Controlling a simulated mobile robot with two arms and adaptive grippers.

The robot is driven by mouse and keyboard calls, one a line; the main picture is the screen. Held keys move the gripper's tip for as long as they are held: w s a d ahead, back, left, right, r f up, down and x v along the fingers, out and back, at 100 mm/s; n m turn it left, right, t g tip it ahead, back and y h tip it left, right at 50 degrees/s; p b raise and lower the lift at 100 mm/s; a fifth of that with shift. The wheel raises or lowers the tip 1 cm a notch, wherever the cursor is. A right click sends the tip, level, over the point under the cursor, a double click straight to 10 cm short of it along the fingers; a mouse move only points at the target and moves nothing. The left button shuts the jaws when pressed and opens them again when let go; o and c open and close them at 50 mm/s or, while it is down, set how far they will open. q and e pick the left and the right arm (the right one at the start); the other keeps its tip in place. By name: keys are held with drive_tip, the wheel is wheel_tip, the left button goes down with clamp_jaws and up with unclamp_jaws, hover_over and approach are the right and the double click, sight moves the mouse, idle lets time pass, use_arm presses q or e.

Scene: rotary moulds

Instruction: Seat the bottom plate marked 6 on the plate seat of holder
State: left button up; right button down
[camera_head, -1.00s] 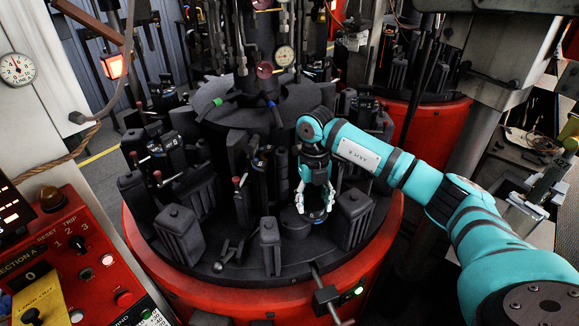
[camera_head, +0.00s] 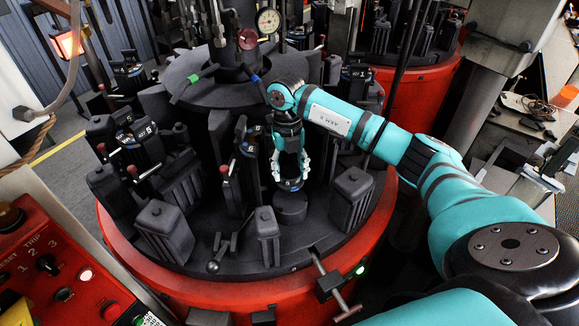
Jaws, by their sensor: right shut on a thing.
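My right gripper (camera_head: 291,172) points straight down over the front of the round dark mould table (camera_head: 190,272). It is shut on a small dark round plate (camera_head: 292,184), with light fingers on either side. The plate's marking is too small to read. Directly beneath it stands a short round dark seat (camera_head: 290,208) between upright mould blocks. The plate appears just above the seat or touching it; I cannot tell which. My left gripper is not in view.
Upright mould blocks stand close by, one at right (camera_head: 351,198) and one at front left (camera_head: 265,235). A clamp handle (camera_head: 330,282) sticks out at the red rim. A red control panel (camera_head: 70,265) is at lower left.

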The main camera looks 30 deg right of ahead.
sight(289, 170)
wheel_tip(289, 170, down, 3)
drive_tip(key=shift+r+b, duration=0.2)
drive_tip(key=shift+b, duration=0.6)
drive_tip(key=shift+f, duration=0.35)
drive_tip(key=shift+f+b, duration=0.35)
drive_tip(key=shift+b, duration=0.15)
drive_tip(key=shift+f+b, duration=0.4)
drive_tip(key=shift+f, duration=0.45)
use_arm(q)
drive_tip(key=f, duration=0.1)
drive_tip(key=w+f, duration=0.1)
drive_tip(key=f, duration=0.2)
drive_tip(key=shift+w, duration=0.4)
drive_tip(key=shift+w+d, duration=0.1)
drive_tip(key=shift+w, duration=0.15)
use_arm(e)
drive_tip(key=shift+w+r, duration=0.1)
drive_tip(key=shift+w+r, duration=0.15)
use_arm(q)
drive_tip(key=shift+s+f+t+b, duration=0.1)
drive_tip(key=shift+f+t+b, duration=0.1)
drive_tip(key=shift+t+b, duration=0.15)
use_arm(e)
drive_tip(key=shift+s+f, duration=0.2)
drive_tip(key=shift+f, duration=0.3)
